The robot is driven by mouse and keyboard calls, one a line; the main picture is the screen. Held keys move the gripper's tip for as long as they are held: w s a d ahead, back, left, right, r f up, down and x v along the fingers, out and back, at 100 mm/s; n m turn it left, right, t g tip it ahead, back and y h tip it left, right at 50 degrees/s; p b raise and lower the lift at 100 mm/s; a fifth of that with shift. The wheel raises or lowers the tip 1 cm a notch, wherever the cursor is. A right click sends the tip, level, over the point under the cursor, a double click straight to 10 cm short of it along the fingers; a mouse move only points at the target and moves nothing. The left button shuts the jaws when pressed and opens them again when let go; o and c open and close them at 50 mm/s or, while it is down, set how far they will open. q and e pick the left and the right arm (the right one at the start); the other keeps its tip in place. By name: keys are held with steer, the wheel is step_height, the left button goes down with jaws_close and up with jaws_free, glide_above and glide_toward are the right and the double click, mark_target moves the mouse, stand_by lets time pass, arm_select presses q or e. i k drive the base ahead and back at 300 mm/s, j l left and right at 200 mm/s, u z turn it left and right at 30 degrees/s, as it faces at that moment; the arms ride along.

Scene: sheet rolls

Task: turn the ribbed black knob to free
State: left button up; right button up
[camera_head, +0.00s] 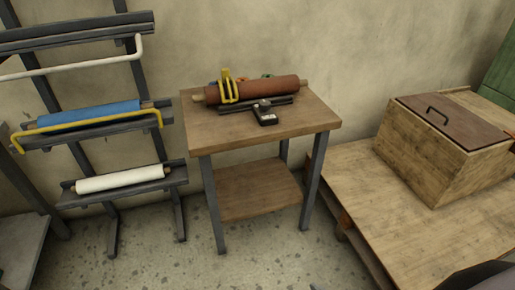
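A small black device (267,118) with a white label sits near the front of a wooden-topped table. A dark round part on top of it (264,104) looks like the knob; its ribs and its setting are too small to read. A dark bar (237,108) runs beside the device. Behind it lies a reddish-brown roll (268,89) on a wooden core, with a yellow clamp-like piece (229,88) around its left part. Neither of my grippers shows in the head view.
A rack at left holds a blue roll (90,114) behind a yellow bar and a white roll (120,179). A wooden box (432,157) with a handled brown lid stands on a low wooden platform (400,225) at right. The floor (270,255) before the table is clear.

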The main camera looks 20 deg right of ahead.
mark_target(264, 105)
steer(key=i+j+z, duration=0.15)
steer(key=z, duration=1.3)
steer(key=i+j+z, duration=0.1)
steer(key=j+z, duration=0.8)
steer(key=j, duration=0.6)
